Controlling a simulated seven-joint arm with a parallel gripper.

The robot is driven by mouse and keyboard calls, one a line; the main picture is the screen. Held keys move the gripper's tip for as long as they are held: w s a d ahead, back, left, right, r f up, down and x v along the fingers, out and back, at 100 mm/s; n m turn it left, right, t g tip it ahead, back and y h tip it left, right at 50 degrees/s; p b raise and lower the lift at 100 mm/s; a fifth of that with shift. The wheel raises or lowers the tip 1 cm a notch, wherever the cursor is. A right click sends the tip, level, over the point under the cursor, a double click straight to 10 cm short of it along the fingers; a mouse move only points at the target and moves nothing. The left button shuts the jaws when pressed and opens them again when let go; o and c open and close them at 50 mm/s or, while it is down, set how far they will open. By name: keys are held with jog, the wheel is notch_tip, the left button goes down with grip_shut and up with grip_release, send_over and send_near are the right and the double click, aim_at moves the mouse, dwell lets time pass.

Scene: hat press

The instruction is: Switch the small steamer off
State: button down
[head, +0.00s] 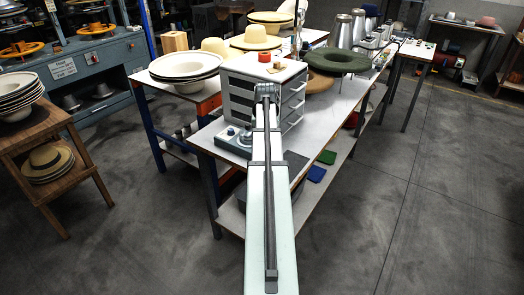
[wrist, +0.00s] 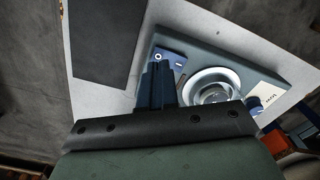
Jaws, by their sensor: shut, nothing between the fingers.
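The small steamer (head: 234,139) is a blue-grey unit on the near left end of the white worktable. In the wrist view its flat body (wrist: 200,35) shows a round silver ring with a glassy centre (wrist: 212,88). A dark blue plate with a small silver round part (wrist: 181,61) is at its left. A blue knob (wrist: 254,104) sits beside a white label with upside-down lettering. My gripper (wrist: 159,66) is shut and empty, over the steamer's left edge beside the blue plate; contact cannot be told. In the head view my arm hides the gripper.
A grey drawer cabinet (head: 241,85) stands just behind the steamer. A dark flat mat (wrist: 105,35) lies on the white worktable (wrist: 185,14). A green hat (head: 340,61) is further back on the table. Open floor lies to the right.

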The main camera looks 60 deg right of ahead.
notch_tip(320, 180, up, 4)
jog(key=shift+r, duration=0.15)
dwell(0.5)
dwell(0.4)
jog(key=w+a+f+n, duration=0.2)
jog(key=w+a+f, duration=0.35)
jog(key=a, duration=0.35)
jog(key=w+a+f+n, duration=0.2)
jog(key=w+a+f, duration=0.2)
jog(key=a+f, duration=0.3)
jog(key=w+a+f+n, duration=0.1)
jog(key=w+a+f, duration=0.4)
jog(key=a, duration=0.5)
jog(key=s+a+f+n, duration=0.15)
jog(key=a+f, duration=0.35)
jog(key=a, duration=0.5)
jog(key=s+a+f+n, duration=0.1)
jog(key=a+f+n, duration=0.3)
jog(key=a, duration=0.7)
jog(key=s+a+f+n, duration=0.2)
jog(key=a+f, duration=0.4)
jog(key=a, duration=0.4)
jog(key=s+f+g, duration=0.3)
jog(key=s+f, duration=0.7)
jog(key=s, duration=0.4)
jog(key=s+f+g, duration=0.3)
jog(key=s+f, duration=0.6)
jog(key=s, duration=0.6)
jog(key=shift+f+g, duration=0.4)
